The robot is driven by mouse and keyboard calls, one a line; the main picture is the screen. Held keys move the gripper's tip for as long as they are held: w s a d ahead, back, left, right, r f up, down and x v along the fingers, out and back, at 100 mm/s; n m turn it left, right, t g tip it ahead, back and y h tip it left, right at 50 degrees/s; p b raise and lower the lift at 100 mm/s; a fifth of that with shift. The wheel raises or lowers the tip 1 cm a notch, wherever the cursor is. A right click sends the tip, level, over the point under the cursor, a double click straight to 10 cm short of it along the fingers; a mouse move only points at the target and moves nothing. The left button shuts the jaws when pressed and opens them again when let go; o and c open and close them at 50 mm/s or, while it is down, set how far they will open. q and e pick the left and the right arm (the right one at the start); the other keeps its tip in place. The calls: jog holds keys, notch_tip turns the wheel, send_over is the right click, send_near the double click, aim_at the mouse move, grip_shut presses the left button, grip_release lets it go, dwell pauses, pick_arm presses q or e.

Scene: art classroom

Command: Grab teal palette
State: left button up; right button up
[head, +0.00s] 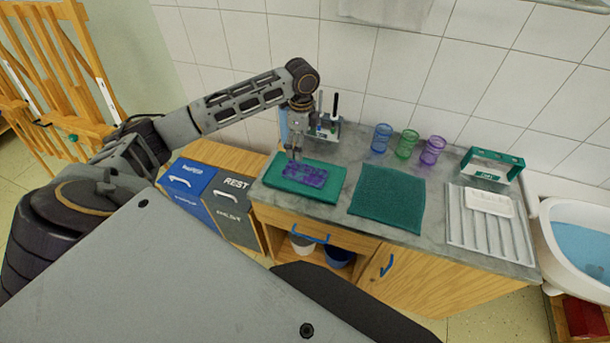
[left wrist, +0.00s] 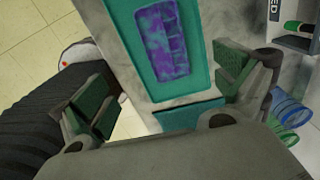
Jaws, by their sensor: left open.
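The palette (head: 304,175) is a small rectangular piece, blotched purple over teal, with wells. My left gripper (head: 295,153) points down above the palette's back edge. Its green-padded fingers (left wrist: 165,92) are wide apart and empty. I cannot tell the exact height of the gap. My right gripper is not in view.
A second teal mat (head: 386,201) lies mid-counter. Blue, green and purple cups (head: 405,144) stand at the back. A brush holder (head: 328,127) is close behind my left gripper. A drying rack (head: 473,232) with a white palette (head: 489,201) and a sink (head: 580,240) are at right.

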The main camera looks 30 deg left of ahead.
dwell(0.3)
pick_arm(q)
send_over(305, 175)
jog(key=shift+s+a+f, duration=0.15)
jog(key=shift+s+f, duration=0.05)
jog(key=shift+f, duration=1.95)
jog(key=shift+s+a+f, duration=0.1)
jog(key=shift+s+f, duration=0.05)
jog(key=shift+f, duration=2)
jog(key=shift+f, duration=0.15)
jog(key=shift+w+d+f+p, duration=0.15)
jog(key=shift+w+f+p, duration=0.1)
jog(key=shift+f, duration=0.75)
jog(key=shift+w+d+f+p, duration=0.1)
jog(key=shift+w+f+p, duration=0.1)
jog(key=shift+f, duration=1.3)
jog(key=shift+c, duration=0.5)
jog(key=c, duration=1)
